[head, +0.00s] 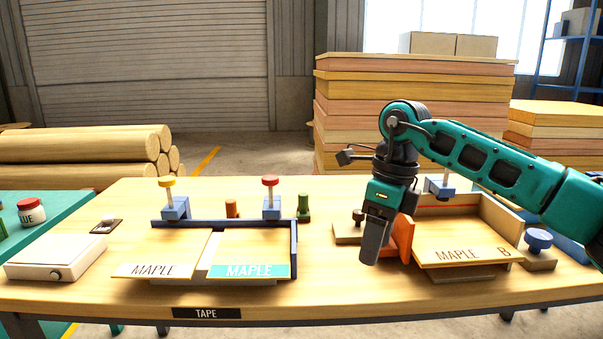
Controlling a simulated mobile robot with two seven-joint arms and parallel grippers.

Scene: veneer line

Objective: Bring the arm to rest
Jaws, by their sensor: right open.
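My right arm (480,155) comes in from the right, and my right gripper (377,240) points down over the right part of the wooden table (315,285). The gripper is open, and I see nothing held in it. It is just left of the board marked MAPLE B (450,243), in front of or beside an orange piece (402,238). I cannot tell whether it touches that piece. My left gripper is not in view.
Two boards marked MAPLE (155,250) and MAPLE (248,255) lie at a blue fence (225,223) with knobbed blocks. A white box (55,257) sits at the left. A blue knob (538,240) stands right of MAPLE B. The table's middle front is clear.

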